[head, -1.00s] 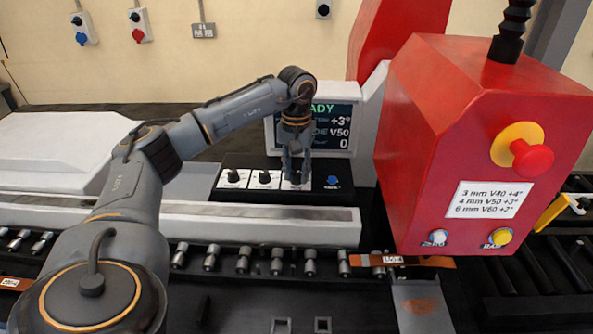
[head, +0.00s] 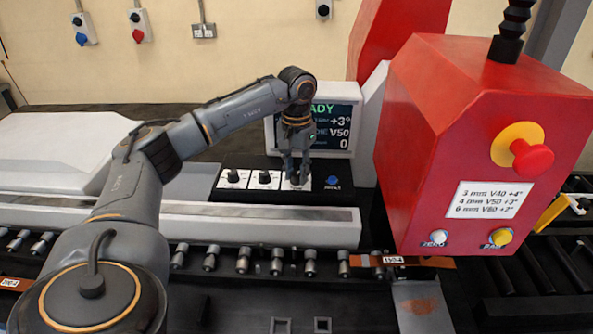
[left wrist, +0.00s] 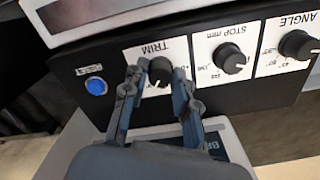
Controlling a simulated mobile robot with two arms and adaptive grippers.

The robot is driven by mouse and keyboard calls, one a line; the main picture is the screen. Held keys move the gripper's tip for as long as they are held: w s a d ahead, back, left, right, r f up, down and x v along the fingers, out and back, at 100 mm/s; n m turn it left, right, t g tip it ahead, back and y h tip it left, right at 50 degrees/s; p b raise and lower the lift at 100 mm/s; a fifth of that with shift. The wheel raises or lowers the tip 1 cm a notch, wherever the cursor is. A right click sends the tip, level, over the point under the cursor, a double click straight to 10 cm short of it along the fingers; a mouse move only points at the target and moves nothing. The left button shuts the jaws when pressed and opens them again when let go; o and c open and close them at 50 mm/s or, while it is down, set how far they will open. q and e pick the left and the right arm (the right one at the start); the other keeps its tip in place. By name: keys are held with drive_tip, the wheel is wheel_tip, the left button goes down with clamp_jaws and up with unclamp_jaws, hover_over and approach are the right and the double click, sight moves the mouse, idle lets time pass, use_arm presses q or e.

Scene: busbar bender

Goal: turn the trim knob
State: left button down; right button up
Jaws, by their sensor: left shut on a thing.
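The trim knob (left wrist: 160,72) is a black knob on a white plate marked TRIM in the left wrist view. My left gripper (left wrist: 160,75) has one finger on each side of it and is shut on it. In the head view my left gripper (head: 296,172) points down over the rightmost white plate (head: 302,186) and mostly hides the knob. The display (head: 340,125) behind it shows +3°, V50 and 0; part of its text is hidden by my arm. My right gripper is not in view.
The stop knob (left wrist: 229,57) and angle knob (left wrist: 298,45) sit beside the trim knob. A blue button (left wrist: 96,86) is on its other side. A red box (head: 450,150) with an emergency button (head: 532,158) and a settings label (head: 488,199) stands at the right.

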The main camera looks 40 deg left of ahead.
sight(296, 174)
use_arm(q)
drive_tip(key=c, duration=1)
unclamp_jaws()
wheel_tip(296, 174, up, 12)
drive_tip(key=shift+r, duration=0.1)
